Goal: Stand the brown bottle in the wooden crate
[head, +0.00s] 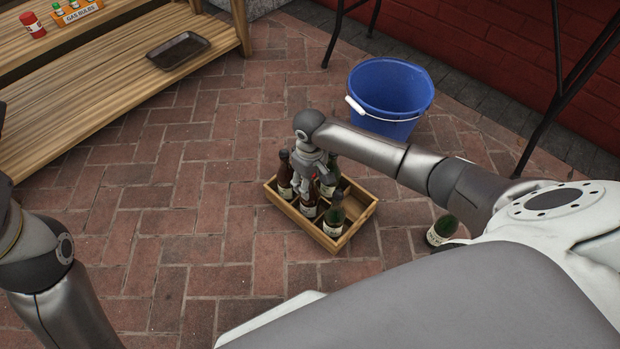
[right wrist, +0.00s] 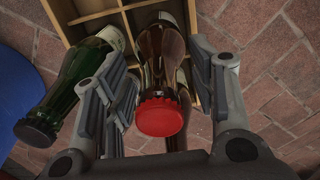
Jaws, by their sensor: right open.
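The wooden crate (head: 347,238) stands on the brick floor with several bottles upright in its compartments. A brown bottle (head: 309,208) is in the crate below my right gripper (head: 315,178), its top hidden. In the right wrist view a brown bottle with a red cap (right wrist: 163,112) lies between the fingers of my right gripper (right wrist: 160,110), which is open around its upper part. Its lower end is among the crate's dividers (right wrist: 97,14). Another brown bottle (head: 285,178) stands at the crate's left corner. My left gripper is out of view.
Green bottles (head: 334,216) stand in the crate; one is close beside the fingers in the right wrist view (right wrist: 68,90). Another green bottle (head: 441,231) is on the floor, partly hidden by my arm. A blue bucket (head: 390,90) stands behind. A wooden shelf (head: 100,95) is at left.

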